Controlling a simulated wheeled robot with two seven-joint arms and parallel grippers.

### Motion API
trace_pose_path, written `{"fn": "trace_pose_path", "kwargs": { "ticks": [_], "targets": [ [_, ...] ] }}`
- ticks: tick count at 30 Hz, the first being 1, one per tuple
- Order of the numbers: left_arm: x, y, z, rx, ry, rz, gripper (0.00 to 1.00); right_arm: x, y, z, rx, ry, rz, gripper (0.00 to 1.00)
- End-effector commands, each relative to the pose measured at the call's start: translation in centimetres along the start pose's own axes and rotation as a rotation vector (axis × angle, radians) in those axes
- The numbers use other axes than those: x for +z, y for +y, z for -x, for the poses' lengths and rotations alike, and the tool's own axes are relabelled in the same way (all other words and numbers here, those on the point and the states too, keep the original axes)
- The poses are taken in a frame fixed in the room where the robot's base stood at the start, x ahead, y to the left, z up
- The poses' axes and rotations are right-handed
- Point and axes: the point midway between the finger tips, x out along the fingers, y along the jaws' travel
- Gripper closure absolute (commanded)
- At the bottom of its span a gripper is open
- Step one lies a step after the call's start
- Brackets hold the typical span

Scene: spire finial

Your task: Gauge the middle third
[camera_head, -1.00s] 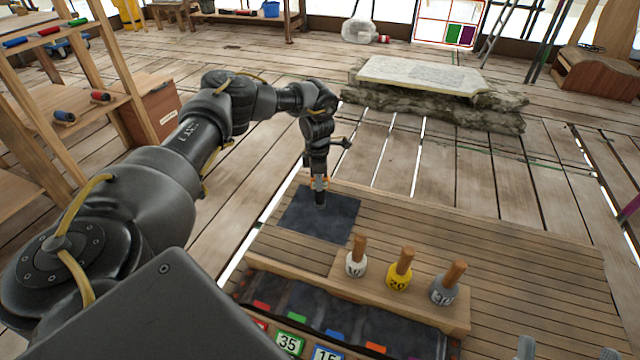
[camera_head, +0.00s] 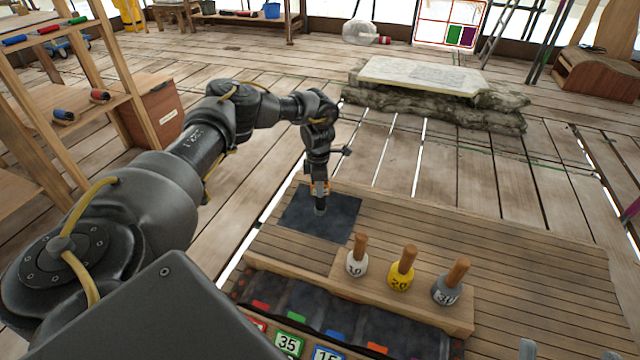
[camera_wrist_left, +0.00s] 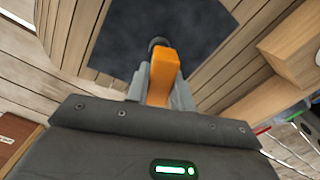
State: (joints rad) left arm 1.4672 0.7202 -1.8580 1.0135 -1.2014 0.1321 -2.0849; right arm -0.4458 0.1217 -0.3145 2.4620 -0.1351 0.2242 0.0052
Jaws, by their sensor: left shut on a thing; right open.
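My left gripper (camera_head: 319,192) is shut on an orange piece (camera_wrist_left: 165,72) with a dark rounded end. It holds the piece nearly upright over a dark square mat (camera_head: 296,215) on the wooden platform. I cannot tell whether the dark end touches the mat. Three knobbed weights stand in a row on a wooden block to the right: a white one marked 10 (camera_head: 356,262), a yellow one marked 20 (camera_head: 401,275) and a grey one marked 30 (camera_head: 448,290). My right gripper (camera_head: 568,352) shows only as two separated grey fingertips at the bottom edge.
A dark tray (camera_head: 385,325) with coloured tabs lies in front of the block, with number cards 35 (camera_head: 289,345) and 15 (camera_head: 327,354) at its near side. A stone slab (camera_head: 420,76) lies behind. Wooden shelves (camera_head: 70,100) stand left. The platform's right part is clear.

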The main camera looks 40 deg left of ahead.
Motion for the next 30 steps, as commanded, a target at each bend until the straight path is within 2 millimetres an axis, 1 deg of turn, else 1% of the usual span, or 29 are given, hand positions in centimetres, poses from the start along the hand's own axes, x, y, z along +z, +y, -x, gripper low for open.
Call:
{"fn": "trace_pose_path", "kwargs": {
  "ticks": [1, 4, 14, 15, 18, 21, 28, 30],
  "targets": [
    [0.01, 0.0, -0.52, 0.0, 0.0, 0.0, 1.0, 0.29, -0.01, 0.23, 0.0, 0.0, 0.0, 0.22],
    [0.02, 0.0, -0.94, 0.0, 0.0, 0.0, 1.0, 0.46, -0.01, 0.35, 0.0, 0.0, 0.0, 0.22],
    [0.02, 0.01, -1.13, 0.0, -0.001, 0.0, 1.0, 0.49, -0.01, 0.38, 0.0, 0.0, 0.0, 0.22],
    [0.01, 0.01, -1.14, 0.0, -0.001, 0.0, 0.75, 0.49, -0.01, 0.38, 0.0, 0.0, 0.0, 0.22],
    [0.01, 0.01, -1.14, 0.0, -0.001, 0.0, 0.62, 0.49, -0.01, 0.38, 0.0, 0.0, 0.0, 0.22],
    [0.0, 0.01, -1.14, 0.0, -0.001, 0.0, 0.51, 0.5, -0.01, 0.38, 0.0, 0.0, 0.0, 0.22],
    [-0.03, 0.0, -1.15, 0.0, 0.0, 0.0, 0.51, 0.49, -0.01, 0.38, 0.0, 0.0, 0.0, 0.22],
    [-0.02, 0.02, -0.86, 0.0, -0.001, 0.0, 0.51, 0.41, -0.01, 0.31, 0.0, 0.0, 0.0, 0.22]
  ]
}}
